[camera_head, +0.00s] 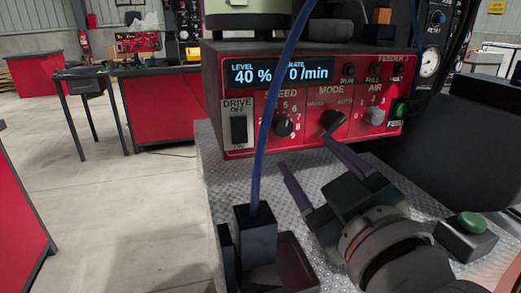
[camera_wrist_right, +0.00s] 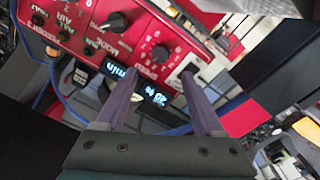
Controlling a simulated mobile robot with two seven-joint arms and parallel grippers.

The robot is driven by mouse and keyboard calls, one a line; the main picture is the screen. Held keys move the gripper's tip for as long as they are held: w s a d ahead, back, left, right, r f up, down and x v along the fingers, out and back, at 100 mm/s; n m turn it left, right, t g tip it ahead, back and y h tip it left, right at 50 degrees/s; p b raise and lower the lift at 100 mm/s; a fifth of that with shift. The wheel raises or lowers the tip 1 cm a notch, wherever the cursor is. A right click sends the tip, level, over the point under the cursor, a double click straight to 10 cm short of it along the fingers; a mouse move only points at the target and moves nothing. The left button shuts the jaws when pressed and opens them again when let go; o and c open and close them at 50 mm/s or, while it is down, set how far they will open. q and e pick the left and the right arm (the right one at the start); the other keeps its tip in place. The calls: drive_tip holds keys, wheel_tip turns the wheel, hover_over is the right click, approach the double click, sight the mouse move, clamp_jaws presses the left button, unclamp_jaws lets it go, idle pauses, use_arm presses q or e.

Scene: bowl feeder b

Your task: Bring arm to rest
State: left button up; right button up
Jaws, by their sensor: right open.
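My right gripper (camera_head: 306,153) is open in front of the red control panel (camera_head: 228,85). Its two purple fingers are apart with nothing between them, and their tips point toward the speed knob (camera_head: 283,126) and the mode knob (camera_head: 332,121). I cannot tell the exact gap to the panel. In the right wrist view the open fingers (camera_wrist_right: 152,75) also show empty, with the panel upside down beyond them. My left gripper is not in view.
The display (camera_head: 278,73) reads level 40 % and rate 0 /min. A drive switch (camera_head: 239,130) sits at the panel's left. A blue cable (camera_head: 262,150) rises from a dark block (camera_head: 256,238). A green button (camera_head: 471,223) stands at right. Open floor (camera_head: 120,200) lies left.

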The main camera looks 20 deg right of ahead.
drive_tip(key=shift+s, duration=0.75)
drive_tip(key=s+d+r+m+g+p, duration=0.2)
drive_tip(key=s+r+g+p, duration=0.2)
drive_tip(key=s+g+p, duration=0.45)
drive_tip(key=s+d+r+m+g+p, duration=0.15)
drive_tip(key=s+r+g+p, duration=0.35)
drive_tip(key=s+p, duration=0.7)
wheel_tip(320, 180, up, 35)
drive_tip(key=s+g+p, duration=0.1)
drive_tip(key=p, duration=3.3)
drive_tip(key=shift+s+a+r+p, duration=0.2)
drive_tip(key=shift+s+p, duration=0.15)
drive_tip(key=shift+m, duration=0.25)
